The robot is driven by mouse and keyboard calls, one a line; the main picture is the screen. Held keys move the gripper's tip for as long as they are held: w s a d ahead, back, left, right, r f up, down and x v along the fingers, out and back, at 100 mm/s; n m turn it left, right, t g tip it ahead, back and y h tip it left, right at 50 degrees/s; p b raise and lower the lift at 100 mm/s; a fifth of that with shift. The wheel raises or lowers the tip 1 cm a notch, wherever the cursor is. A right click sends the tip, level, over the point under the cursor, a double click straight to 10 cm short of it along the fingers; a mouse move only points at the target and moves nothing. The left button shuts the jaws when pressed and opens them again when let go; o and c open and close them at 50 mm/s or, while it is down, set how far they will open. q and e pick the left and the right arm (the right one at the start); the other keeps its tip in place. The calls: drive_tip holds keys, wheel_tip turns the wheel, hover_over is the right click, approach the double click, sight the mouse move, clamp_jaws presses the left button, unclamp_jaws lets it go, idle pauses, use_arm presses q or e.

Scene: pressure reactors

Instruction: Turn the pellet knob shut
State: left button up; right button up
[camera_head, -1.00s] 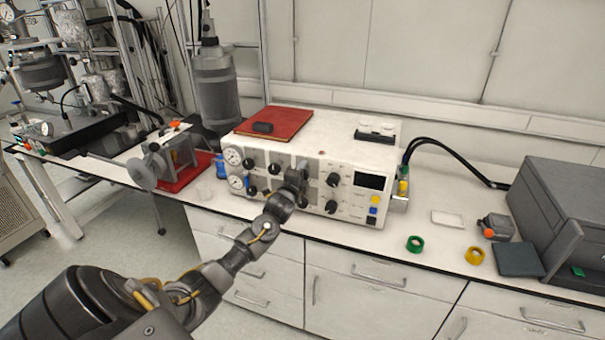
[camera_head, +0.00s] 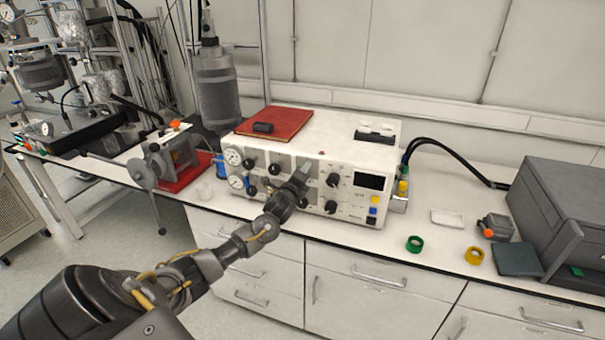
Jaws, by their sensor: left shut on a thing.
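The white control box (camera_head: 352,213) stands on the bench with gauges, several black knobs and a small dark display on its front panel. My left gripper (camera_head: 304,172) is at the middle of this panel, tilted, and shut on a knob there. The gripper hides most of that knob, and its label cannot be read. Other black knobs, such as one to the right (camera_head: 333,180) and one to the left (camera_head: 275,168), show beside the gripper. My right gripper is not in view.
A clamp device on a red tray (camera_head: 190,174) stands left. The bench front between is clear.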

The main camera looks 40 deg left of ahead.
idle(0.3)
use_arm(q)
drive_tip(key=o, duration=1)
drive_tip(key=shift+c, duration=0.2)
drive_tip(key=shift+s, duration=0.1)
drive_tip(key=b+v, duration=0.2)
drive_tip(key=v, duration=0.8)
drive_tip(key=shift+s+d+b, duration=0.2)
drive_tip(key=shift+s+b, duration=0.05)
drive_tip(key=shift+b, duration=0.15)
